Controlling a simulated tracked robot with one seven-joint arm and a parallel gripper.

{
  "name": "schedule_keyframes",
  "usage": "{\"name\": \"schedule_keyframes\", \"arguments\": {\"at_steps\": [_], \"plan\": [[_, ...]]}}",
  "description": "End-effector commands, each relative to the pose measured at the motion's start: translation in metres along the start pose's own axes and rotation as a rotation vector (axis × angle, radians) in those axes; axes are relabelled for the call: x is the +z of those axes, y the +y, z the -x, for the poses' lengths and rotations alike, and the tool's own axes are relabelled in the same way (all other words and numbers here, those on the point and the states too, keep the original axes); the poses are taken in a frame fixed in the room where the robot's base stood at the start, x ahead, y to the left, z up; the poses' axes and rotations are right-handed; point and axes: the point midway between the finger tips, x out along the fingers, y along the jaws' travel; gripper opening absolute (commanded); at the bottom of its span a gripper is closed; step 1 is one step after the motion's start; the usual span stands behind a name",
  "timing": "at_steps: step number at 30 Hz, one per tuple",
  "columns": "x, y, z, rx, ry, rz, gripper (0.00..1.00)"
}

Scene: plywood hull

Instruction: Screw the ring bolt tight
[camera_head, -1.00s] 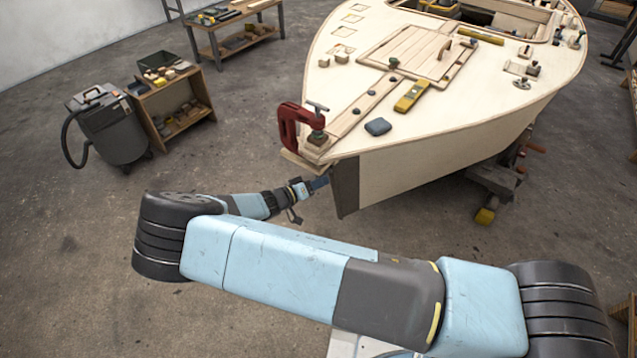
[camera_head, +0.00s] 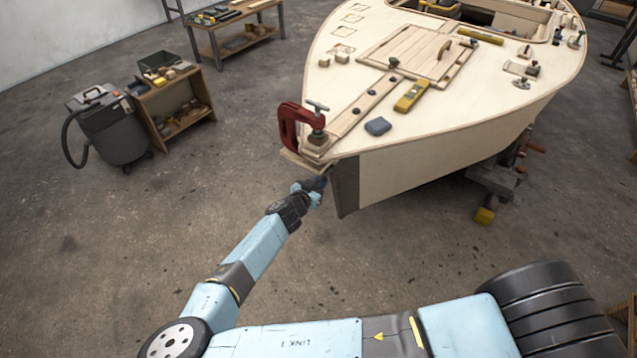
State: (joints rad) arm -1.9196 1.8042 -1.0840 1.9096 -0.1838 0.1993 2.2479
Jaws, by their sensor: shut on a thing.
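The plywood hull (camera_head: 420,160) stands with its bow toward me. My gripper (camera_head: 319,181) is at the dark stem (camera_head: 346,187) of the bow, just below the red clamp and the deck's front tip. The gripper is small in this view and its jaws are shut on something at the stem. The ring bolt itself cannot be made out; the gripper and the bow's edge hide that spot. My arm reaches up to it from the lower left.
A red clamp (camera_head: 291,124) grips the bow tip just above my gripper. A yellow tool (camera_head: 411,96) and a grey block (camera_head: 378,126) lie on the deck. A vacuum cleaner (camera_head: 108,130) and a wooden shelf (camera_head: 177,107) stand at left. The floor left of the bow is clear.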

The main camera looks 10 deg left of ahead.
Motion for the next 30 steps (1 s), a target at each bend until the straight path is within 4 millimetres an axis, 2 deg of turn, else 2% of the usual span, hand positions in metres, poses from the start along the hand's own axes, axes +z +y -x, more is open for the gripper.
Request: {"name": "schedule_keyframes", "arguments": {"at_steps": [1, 10, 25, 26, 30], "plan": [[0.0017, 0.0098, -0.0033, 0.004, 0.007, -0.017, 0.0], [0.0029, 0.0108, -0.0042, -0.039, 0.013, -0.107, 0.0], [0.0024, 0.011, -0.0045, -0.047, 0.015, -0.124, 0.0], [0.0024, 0.011, -0.0045, -0.047, 0.015, -0.123, 0.26], [0.0023, 0.0094, -0.0038, -0.049, 0.014, -0.124, 0.38]]}}
